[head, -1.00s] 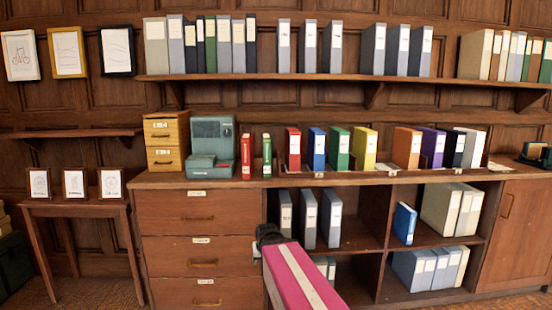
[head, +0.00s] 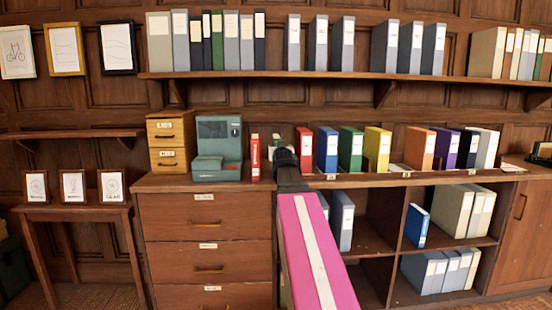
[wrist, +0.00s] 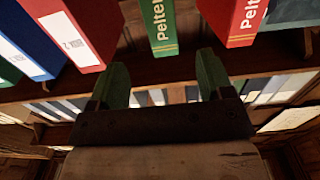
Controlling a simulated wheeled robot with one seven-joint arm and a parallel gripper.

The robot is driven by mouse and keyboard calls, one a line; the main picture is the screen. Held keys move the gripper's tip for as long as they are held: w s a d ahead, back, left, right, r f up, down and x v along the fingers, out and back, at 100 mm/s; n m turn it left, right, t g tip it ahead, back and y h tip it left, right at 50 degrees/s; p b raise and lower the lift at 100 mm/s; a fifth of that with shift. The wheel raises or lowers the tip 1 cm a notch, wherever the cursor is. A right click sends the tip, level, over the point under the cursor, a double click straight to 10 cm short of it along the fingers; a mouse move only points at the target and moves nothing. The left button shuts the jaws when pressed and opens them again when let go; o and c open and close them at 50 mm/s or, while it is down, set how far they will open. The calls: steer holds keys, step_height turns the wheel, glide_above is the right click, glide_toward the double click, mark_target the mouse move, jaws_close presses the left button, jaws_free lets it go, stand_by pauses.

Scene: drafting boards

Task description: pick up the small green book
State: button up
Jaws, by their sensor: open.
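The small green book (wrist: 161,28) stands upright on the cabinet top, its spine with pale lettering facing my wrist camera. It shows at the top middle of the wrist view, beyond my gripper (wrist: 162,78). The fingers are open and apart, one to each side of the book's line, with nothing between them. The fingertips look short of the spine. In the head view my arm's dark end (head: 285,157) hides most of the book, between a small red book (head: 255,157) and a red binder (head: 304,150).
The small red book (wrist: 241,20) and the red binder (wrist: 75,32) flank the green book in the wrist view, with gaps between. A teal machine (head: 217,140) stands further left. A shelf of binders (head: 280,75) runs above. Open compartments (head: 375,225) lie below.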

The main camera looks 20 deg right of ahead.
steer(key=x, duration=1)
steer(key=shift+w+f, duration=0.2)
jaws_close()
